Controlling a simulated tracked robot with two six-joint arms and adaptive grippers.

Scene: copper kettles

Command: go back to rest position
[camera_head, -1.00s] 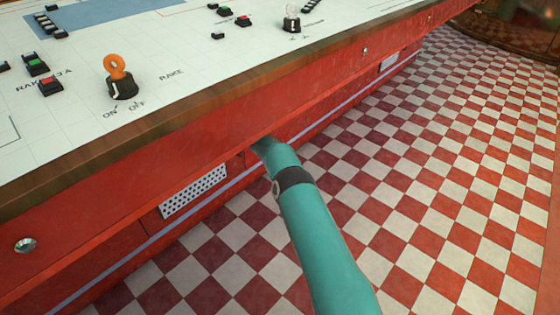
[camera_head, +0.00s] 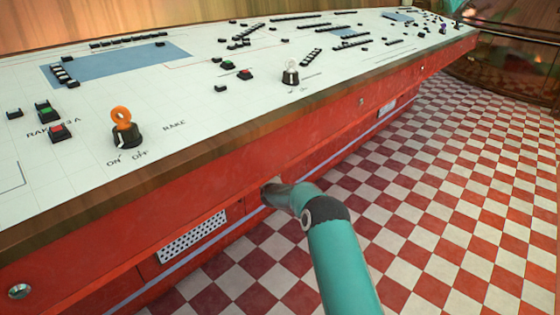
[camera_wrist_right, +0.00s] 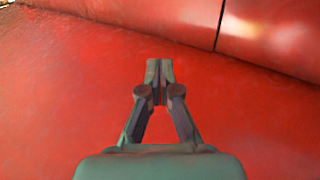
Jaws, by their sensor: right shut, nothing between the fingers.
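My right gripper (camera_wrist_right: 159,75) is shut and empty in the right wrist view, with its fingertips together in front of a red surface. In the head view my teal right arm comes up from the bottom right, and its far end is beside the red front of the console (camera_head: 330,145). The gripper is not clearly visible there. I cannot tell whether it touches the red panel. My left gripper is not in view.
The console's white top carries an orange-handled ON/OFF key switch (camera_head: 123,128), a second switch (camera_head: 290,73) and several buttons. Its wooden edge (camera_head: 190,145) overhangs near my arm. The checkered floor (camera_head: 470,200) to the right is clear.

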